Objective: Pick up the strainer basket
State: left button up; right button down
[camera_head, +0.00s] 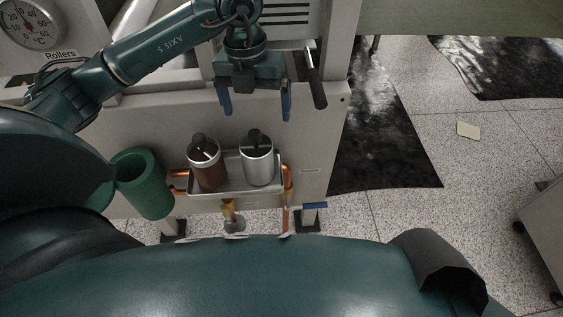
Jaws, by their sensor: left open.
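Two cylindrical vessels stand side by side in a shallow metal tray (228,184) on the front of the machine. The right one is a silver metal canister (257,170) with a dark piece rising from its top. My right gripper is out of view.
A green open-topped cylinder (144,185) is left of the tray. A black-handled lever (316,90) juts out right of my left gripper. A dial gauge (28,24) is at top left.

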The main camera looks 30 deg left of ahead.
aim_at(256, 145)
pick_arm(q)
jog(key=shift+w+a+r+y, duration=0.15)
jog(key=shift+a+y, duration=0.1)
jog(key=shift+a, duration=0.1)
jog(key=shift+w+a+r+y, duration=0.1)
jog(key=shift+w+a+y, duration=0.05)
jog(key=shift+a+y, duration=0.15)
jog(key=shift+a+f, duration=0.15)
jog(key=shift+f, duration=0.2)
notch_tip(256, 145, down, 12)
jog(key=shift+w+f, duration=0.1)
jog(key=c, duration=1.5)
